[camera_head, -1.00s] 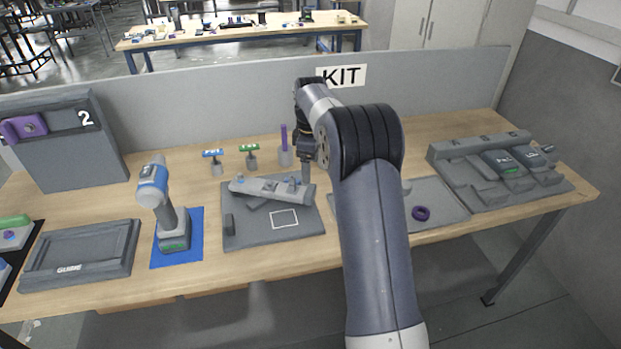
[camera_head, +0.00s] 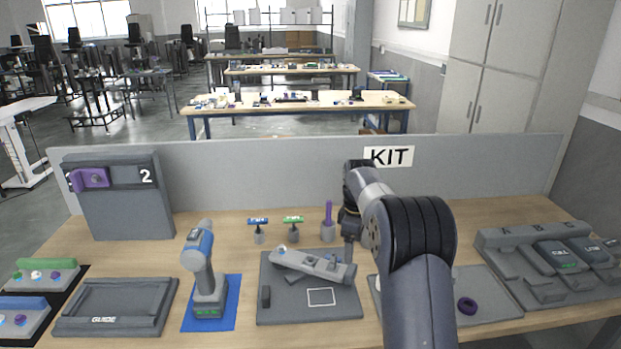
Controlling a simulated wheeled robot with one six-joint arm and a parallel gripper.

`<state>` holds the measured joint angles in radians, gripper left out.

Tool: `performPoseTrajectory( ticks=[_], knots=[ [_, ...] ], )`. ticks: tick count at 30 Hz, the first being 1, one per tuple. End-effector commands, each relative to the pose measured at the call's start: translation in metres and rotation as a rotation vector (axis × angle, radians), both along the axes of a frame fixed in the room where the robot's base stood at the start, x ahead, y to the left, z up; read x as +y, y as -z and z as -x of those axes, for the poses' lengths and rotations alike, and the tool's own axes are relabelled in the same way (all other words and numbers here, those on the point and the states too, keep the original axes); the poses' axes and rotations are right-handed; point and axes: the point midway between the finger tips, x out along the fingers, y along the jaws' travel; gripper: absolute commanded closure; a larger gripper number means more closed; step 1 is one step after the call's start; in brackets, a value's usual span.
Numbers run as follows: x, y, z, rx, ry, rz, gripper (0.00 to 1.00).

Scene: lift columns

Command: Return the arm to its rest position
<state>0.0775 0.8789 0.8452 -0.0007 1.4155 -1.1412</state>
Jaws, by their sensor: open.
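My arm (camera_head: 418,262) reaches from the lower right over the bench, its wrist bent down below the KIT sign (camera_head: 389,157). My gripper (camera_head: 348,256) points down at the right end of a grey elongated part (camera_head: 300,262) on a grey board (camera_head: 285,310). The jaws are small and dark here, and the gap between them is hard to see; I see nothing held in them. I cannot tell whether the fingertips touch the part. My forearm hides part of the right-hand tray (camera_head: 490,300).
A blue-grey drill (camera_head: 203,262) stands upright on a blue mat (camera_head: 230,310). A purple peg (camera_head: 328,215) and two small T-handled tools (camera_head: 258,228) stand behind the board. The GUIDE tray (camera_head: 115,305) is left, a grey battery rack (camera_head: 520,245) right. A partition (camera_head: 250,170) closes the back.

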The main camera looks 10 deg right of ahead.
Motion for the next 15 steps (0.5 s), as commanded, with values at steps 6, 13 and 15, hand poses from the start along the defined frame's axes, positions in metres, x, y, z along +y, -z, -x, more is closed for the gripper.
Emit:
performPoseTrajectory(
  ticks=[6,13,15],
  knots=[
    [0.000,0.040,0.001,0.006,0.000,-0.001,0.24],
    [0.000,0.081,0.001,0.005,0.001,-0.001,0.24],
    [0.001,0.090,0.001,0.005,0.001,-0.002,0.24]
  ],
)
